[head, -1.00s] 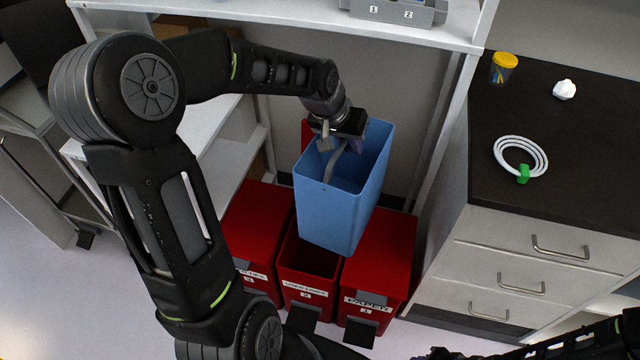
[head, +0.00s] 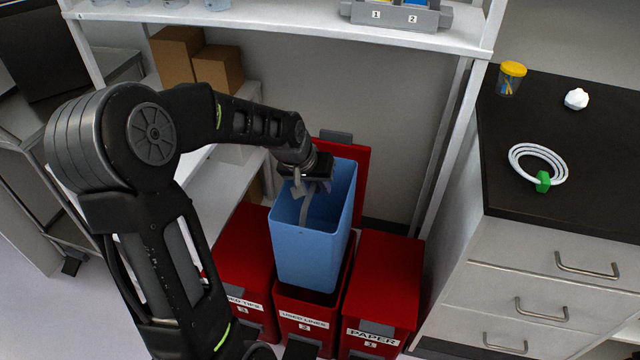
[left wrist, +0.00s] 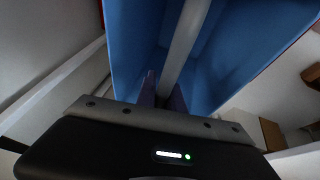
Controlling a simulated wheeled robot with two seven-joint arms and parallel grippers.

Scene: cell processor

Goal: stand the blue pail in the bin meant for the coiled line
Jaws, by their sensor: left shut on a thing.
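The blue pail (head: 308,255) hangs upright over the open middle red bin (head: 301,325), whose label reads "used lines". The pail's lower end is at the bin's mouth; I cannot tell how far inside it is. My left gripper (head: 313,186) is shut on the pail's grey handle at the top of the pail. In the left wrist view the grey handle (left wrist: 186,40) runs between the fingers (left wrist: 163,92), with the blue pail walls (left wrist: 245,50) around it. The coiled white line (head: 537,163) with a green clip lies on the dark counter at right. My right gripper is out of view.
The middle bin's red lid (head: 361,185) stands raised behind the pail. Closed red bins flank it: one at left (head: 243,262) and the "paper" bin (head: 385,285) at right. A white shelf (head: 290,30) is above, and a drawer cabinet (head: 540,270) stands at right.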

